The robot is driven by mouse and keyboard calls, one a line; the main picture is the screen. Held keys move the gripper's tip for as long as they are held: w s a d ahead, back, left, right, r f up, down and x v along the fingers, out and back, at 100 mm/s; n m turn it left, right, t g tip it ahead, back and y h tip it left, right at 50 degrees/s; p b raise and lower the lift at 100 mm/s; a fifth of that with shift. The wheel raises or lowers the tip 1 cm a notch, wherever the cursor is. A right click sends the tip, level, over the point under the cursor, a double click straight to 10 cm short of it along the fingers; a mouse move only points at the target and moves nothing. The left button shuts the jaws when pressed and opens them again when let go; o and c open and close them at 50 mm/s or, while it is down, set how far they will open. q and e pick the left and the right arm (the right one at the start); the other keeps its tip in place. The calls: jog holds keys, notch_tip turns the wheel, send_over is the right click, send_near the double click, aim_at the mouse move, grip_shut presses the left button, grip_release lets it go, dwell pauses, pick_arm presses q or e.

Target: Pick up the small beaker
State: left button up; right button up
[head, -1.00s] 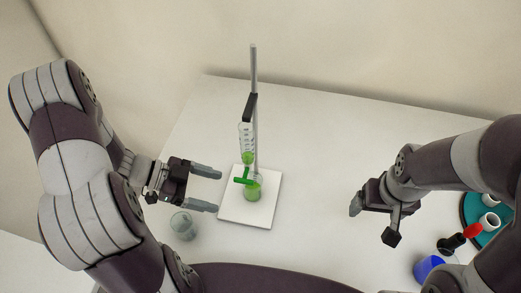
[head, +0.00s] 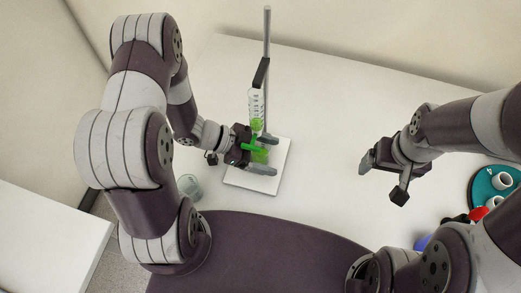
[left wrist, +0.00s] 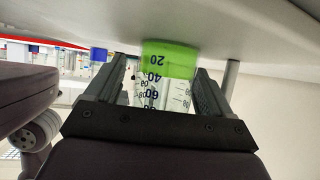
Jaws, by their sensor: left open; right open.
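A small beaker (head: 262,156) with green liquid stands on the white base of a burette stand, partly hidden by my left gripper in the head view. The left wrist view shows the beaker (left wrist: 168,58) upside down, with blue volume marks, between the two fingers. My left gripper (head: 267,154) is open, with one finger on each side of the beaker; I cannot tell whether they touch it. My right gripper (head: 381,178) is open and empty above the table, well to the right.
A burette (head: 256,103) with a green tap hangs over the beaker on a metal pole (head: 267,38) rising from the white base (head: 262,184). A clear glass beaker (head: 189,186) stands left of it. A teal rack (head: 482,190) is at the far right. The middle table is clear.

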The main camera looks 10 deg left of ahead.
pick_arm(q)
jog(key=shift+a, duration=0.1)
jog(key=c, duration=1.2)
jog(key=shift+o, duration=0.2)
jog(key=shift+w+r, duration=0.1)
jog(key=shift+r, duration=0.15)
jog(key=s+a, duration=0.1)
jog(key=a, duration=0.5)
jog(key=s+a+b, duration=0.1)
jog(key=a, duration=0.5)
jog(key=s+a+r+b, duration=0.1)
jog(key=a, duration=0.5)
jog(key=shift+d, duration=0.1)
